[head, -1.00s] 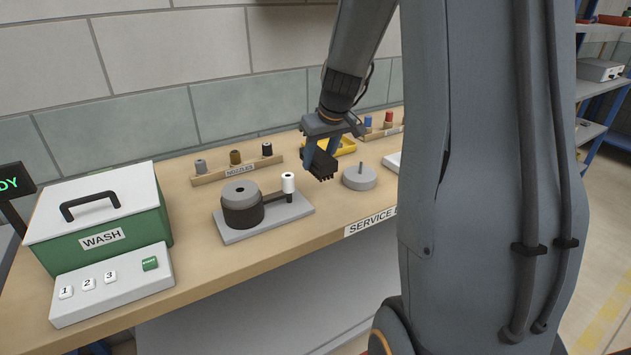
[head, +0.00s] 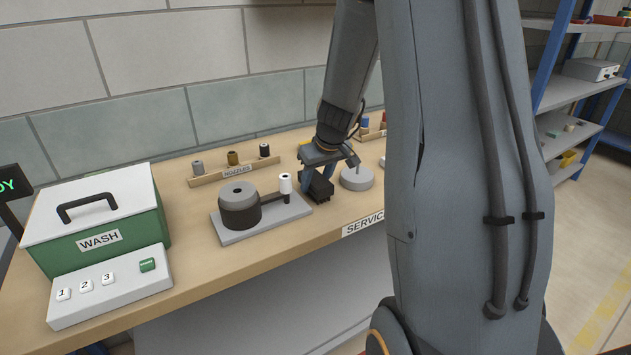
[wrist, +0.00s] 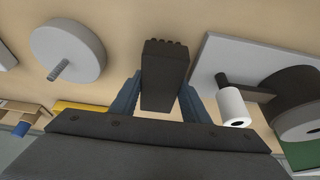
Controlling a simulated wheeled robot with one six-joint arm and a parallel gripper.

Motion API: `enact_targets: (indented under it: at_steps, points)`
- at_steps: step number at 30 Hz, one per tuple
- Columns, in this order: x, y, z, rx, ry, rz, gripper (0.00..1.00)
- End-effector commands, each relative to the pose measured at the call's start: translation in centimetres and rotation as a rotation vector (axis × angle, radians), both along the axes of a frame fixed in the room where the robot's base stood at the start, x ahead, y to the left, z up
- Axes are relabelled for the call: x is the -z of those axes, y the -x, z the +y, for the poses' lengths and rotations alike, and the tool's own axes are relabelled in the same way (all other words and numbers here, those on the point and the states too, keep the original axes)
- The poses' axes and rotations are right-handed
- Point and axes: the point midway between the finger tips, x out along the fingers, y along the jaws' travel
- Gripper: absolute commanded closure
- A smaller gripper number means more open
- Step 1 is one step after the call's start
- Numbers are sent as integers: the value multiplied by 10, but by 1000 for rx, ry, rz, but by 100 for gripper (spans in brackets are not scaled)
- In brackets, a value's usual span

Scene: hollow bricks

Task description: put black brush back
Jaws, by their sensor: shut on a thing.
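The black brush (head: 319,187) is a dark block with short bristle-like teeth along its end, seen in the wrist view (wrist: 165,72). My gripper (head: 318,176) is shut on it; in the wrist view a blue-grey finger presses each side (wrist: 160,95). The brush is low over the bench, between the grey plate fixture and the round grey disc. I cannot tell whether it touches the bench top. A yellow tray (wrist: 80,107) lies behind it, mostly hidden by my arm in the head view.
The plate fixture (head: 232,229) with a dark drum and white roller stands close left. The round grey disc (head: 357,179) with a peg is close right. A nozzle rack (head: 234,172) stands behind, and the green wash box (head: 110,245) far left. Bare bench lies in front.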

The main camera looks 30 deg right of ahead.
Motion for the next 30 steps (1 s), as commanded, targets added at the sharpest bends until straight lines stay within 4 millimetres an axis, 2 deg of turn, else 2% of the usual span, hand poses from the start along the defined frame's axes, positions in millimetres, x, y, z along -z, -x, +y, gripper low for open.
enact_targets:
  at_steps: [2, 14, 20, 30]
  points:
    - [0, 0, 0, 0, 0, 0, 50]
    - [-4, 0, 0, 0, 0, 0, 50]
    - [-30, 10, -1, 0, 2, -4, 50]
    - [-85, 33, -2, 1, 2, -5, 50]
